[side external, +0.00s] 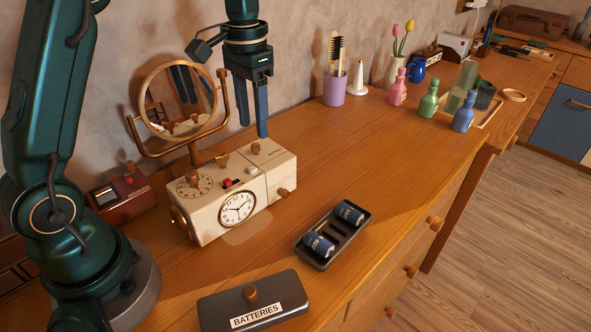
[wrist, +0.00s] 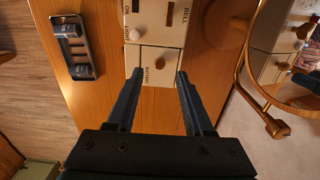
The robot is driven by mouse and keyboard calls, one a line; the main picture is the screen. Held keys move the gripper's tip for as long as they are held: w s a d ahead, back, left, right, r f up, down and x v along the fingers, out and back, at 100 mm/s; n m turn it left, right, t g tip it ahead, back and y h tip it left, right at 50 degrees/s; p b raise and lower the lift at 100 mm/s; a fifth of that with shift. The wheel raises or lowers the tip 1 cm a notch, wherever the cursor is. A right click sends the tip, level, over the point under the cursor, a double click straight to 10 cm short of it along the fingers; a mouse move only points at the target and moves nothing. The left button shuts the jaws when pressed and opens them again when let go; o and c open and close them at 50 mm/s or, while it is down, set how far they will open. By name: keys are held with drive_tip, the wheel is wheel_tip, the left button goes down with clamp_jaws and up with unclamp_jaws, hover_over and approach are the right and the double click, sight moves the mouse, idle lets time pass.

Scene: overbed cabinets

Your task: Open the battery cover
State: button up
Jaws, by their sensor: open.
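A cream clock device (side external: 215,210) stands on the wooden counter, with a dial face in front and several knobs. Its right-end top panel, the apparent battery cover (side external: 270,156), lies flat and closed, with a small brown knob (side external: 255,147). In the wrist view the cover (wrist: 150,76) has small lettering, too small to read surely, and its knob (wrist: 159,63). My gripper (side external: 253,130) is open and empty, pointing down above the cover. In the wrist view its fingertips (wrist: 158,73) lie on either side of the cover's knob, apart from it.
A dark tray (side external: 326,265) with two blue batteries (side external: 318,245) sits right of the clock. A dark lid marked BATTERIES (side external: 252,306) lies in front. A round mirror (side external: 178,103) stands close behind the clock. Bottles and a purple cup (side external: 335,88) stand farther right.

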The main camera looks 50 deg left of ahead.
sight(255, 144)
drive_tip(key=shift+f, duration=1.95)
clamp_jaws()
